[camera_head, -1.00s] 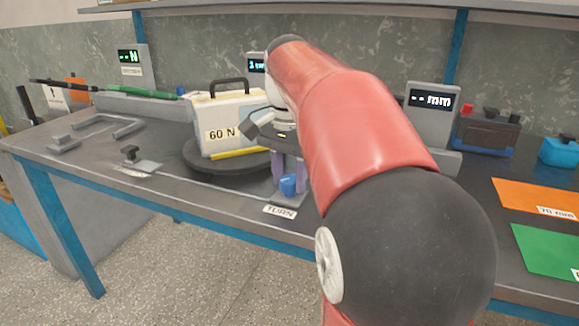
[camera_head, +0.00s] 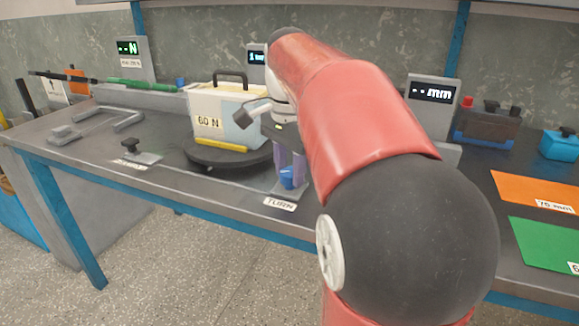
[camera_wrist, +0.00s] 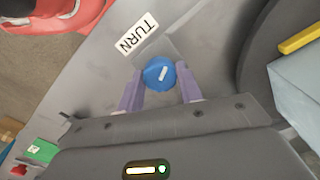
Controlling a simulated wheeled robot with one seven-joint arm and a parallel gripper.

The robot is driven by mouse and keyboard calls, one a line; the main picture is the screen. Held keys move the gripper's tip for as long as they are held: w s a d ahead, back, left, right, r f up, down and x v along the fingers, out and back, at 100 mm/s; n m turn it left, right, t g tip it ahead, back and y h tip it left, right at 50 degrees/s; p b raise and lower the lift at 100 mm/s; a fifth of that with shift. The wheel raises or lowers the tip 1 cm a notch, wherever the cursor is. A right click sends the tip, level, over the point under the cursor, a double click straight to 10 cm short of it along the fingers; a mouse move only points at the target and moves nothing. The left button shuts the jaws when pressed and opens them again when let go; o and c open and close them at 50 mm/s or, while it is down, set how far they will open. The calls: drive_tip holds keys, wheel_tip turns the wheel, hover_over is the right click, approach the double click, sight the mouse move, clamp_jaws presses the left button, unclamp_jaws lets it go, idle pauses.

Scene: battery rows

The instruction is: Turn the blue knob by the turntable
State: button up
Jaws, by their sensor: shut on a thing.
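The blue knob (camera_head: 287,178) stands on a small grey plate at the table's front edge, in front of the turntable (camera_head: 205,160). My gripper (camera_head: 290,172) points down at it, with purple fingers on either side. My arm hides part of the table to the right.
A "TURN" label (camera_head: 280,204) lies in front of the knob. A black knob (camera_head: 131,145) on a plate is to the left. A display (camera_head: 432,105) reading mm stands at right, near orange (camera_head: 530,190) and green sheets. A green tool (camera_head: 140,85) lies behind.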

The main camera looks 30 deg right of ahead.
sight(289, 171)
drive_tip(key=o, duration=1)
drive_tip(key=shift+r, duration=0.1)
wheel_tip(289, 171, up, 8)
drive_tip(key=shift+f, duration=0.2)
